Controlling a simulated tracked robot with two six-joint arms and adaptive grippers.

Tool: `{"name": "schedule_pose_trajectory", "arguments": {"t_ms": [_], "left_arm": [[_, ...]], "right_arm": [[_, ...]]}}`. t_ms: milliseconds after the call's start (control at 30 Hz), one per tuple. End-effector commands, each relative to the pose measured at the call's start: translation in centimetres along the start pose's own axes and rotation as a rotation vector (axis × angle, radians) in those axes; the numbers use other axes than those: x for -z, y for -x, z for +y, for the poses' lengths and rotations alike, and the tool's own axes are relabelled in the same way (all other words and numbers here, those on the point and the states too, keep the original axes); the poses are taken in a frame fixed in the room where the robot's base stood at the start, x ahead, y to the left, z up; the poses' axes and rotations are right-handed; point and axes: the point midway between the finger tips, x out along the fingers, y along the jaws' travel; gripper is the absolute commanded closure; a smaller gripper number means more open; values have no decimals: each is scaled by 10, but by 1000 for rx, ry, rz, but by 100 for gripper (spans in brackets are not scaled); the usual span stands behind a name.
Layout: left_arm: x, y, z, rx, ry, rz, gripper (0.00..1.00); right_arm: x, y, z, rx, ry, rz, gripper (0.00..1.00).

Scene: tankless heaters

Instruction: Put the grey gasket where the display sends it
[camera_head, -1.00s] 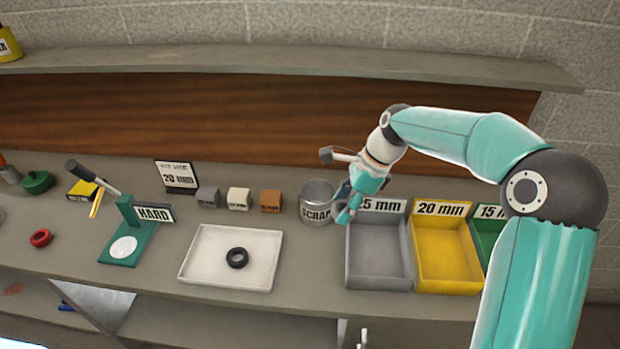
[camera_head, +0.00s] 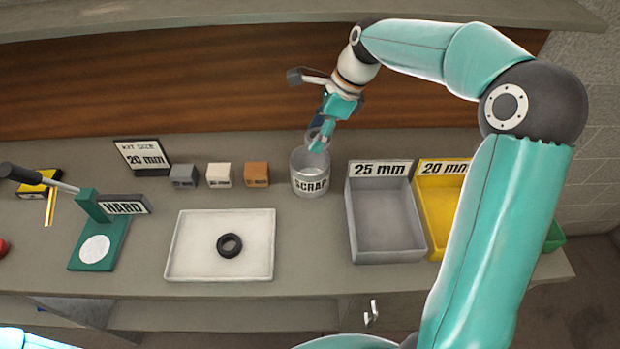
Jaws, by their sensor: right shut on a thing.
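My right gripper (camera_head: 318,142) is shut on the grey gasket (camera_head: 312,136), which is small and partly hidden by the fingers. It is over the mouth of the grey metal can marked SCRAP (camera_head: 310,182). The display (camera_head: 142,157) at the back reads "KIT SIZE 20 mm". A green tester (camera_head: 103,236) at the left carries a sign (camera_head: 124,206) reading HARD. A grey bin (camera_head: 386,256) is labelled 25 mm and a yellow bin (camera_head: 437,215) 20 mm; my right arm covers part of the yellow one. My left gripper is not seen.
A white tray (camera_head: 188,258) with a black ring (camera_head: 229,245) lies in the middle. Grey (camera_head: 184,177), white (camera_head: 219,175) and orange (camera_head: 256,174) blocks stand behind it. A green bin (camera_head: 555,237) shows partly at the right. The shelf (camera_head: 200,22) overhangs the back.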

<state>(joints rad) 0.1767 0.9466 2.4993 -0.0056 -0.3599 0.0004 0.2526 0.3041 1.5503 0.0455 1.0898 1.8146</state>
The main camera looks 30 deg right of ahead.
Motion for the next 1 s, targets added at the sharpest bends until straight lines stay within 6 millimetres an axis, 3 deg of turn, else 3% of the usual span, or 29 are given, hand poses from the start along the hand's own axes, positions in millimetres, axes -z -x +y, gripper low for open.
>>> {"name": "schedule_pose_trajectory", "arguments": {"t_ms": [33, 133, 500, 533, 667, 700, 1000], "left_arm": [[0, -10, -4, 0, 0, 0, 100], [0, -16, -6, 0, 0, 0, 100], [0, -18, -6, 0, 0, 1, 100], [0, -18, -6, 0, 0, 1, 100], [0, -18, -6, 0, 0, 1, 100], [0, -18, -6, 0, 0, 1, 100], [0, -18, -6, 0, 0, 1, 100]], "right_arm": [[5, -10, 0, 1, -1, 0, 83], [8, -16, 0, 1, -1, 0, 83], [9, -18, 0, 1, -2, 0, 83], [9, -18, 0, 1, -2, 0, 40], [9, -18, 0, 1, -2, 0, 19], [9, -18, 0, 1, -2, 0, 14], [9, -18, 0, 1, -2, 0, 14]]}}
